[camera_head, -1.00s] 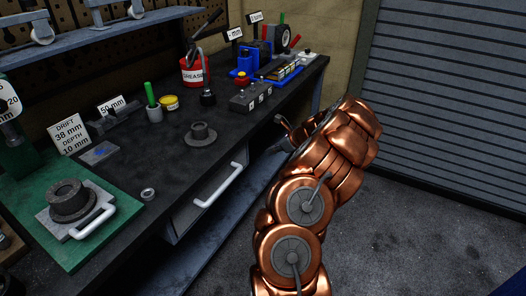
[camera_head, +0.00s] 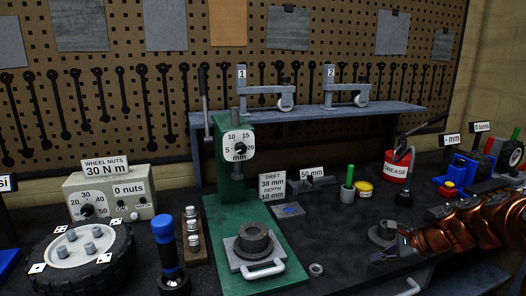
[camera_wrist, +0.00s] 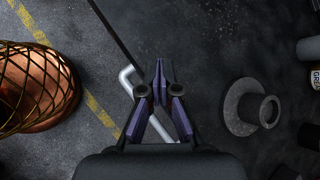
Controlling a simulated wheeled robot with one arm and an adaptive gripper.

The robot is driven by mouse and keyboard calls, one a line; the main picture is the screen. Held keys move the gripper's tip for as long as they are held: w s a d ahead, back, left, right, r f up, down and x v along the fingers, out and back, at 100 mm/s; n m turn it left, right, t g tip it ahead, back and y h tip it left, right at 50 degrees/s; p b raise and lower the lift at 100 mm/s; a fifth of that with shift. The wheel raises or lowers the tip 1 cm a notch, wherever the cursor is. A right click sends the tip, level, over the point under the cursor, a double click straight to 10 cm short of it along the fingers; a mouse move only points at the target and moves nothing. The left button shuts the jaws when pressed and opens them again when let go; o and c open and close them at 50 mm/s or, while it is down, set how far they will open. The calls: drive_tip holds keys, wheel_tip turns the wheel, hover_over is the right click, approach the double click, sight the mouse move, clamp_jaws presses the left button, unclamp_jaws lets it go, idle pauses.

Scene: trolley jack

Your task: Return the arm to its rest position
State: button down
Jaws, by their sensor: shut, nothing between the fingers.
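My gripper (camera_head: 383,256) is at the lower right in the head view, at the end of my copper arm, over the front part of the dark bench. In the wrist view my gripper (camera_wrist: 160,68) has its purple-grey fingertips together, with nothing between them. A grey flanged part (camera_head: 382,234) stands on the bench close by the gripper. In the wrist view this flanged part (camera_wrist: 246,107) lies right of the fingers, apart from them. A white drawer handle (camera_wrist: 127,84) shows just left of the fingers. Much of the arm is cut off at the right edge.
A green press (camera_head: 233,150) stands mid-bench, with a flanged part on a handled plate (camera_head: 265,269) at its base. A wheel (camera_head: 80,255) and torque box (camera_head: 112,193) are at left.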

drive_tip(key=s+a+r+n+g+h, duration=0.1)
drive_tip(key=s+a+r+n+g, duration=0.15)
drive_tip(key=s+a+n, duration=0.6)
drive_tip(key=s+a+r+n+g, duration=0.1)
drive_tip(key=s+a+n+g, duration=0.2)
drive_tip(key=s+a, duration=0.55)
drive_tip(key=s+a+f+n+g+h, duration=0.2)
drive_tip(key=s+n+h, duration=0.3)
drive_tip(key=s, duration=1.3)
drive_tip(key=n, duration=0.4)
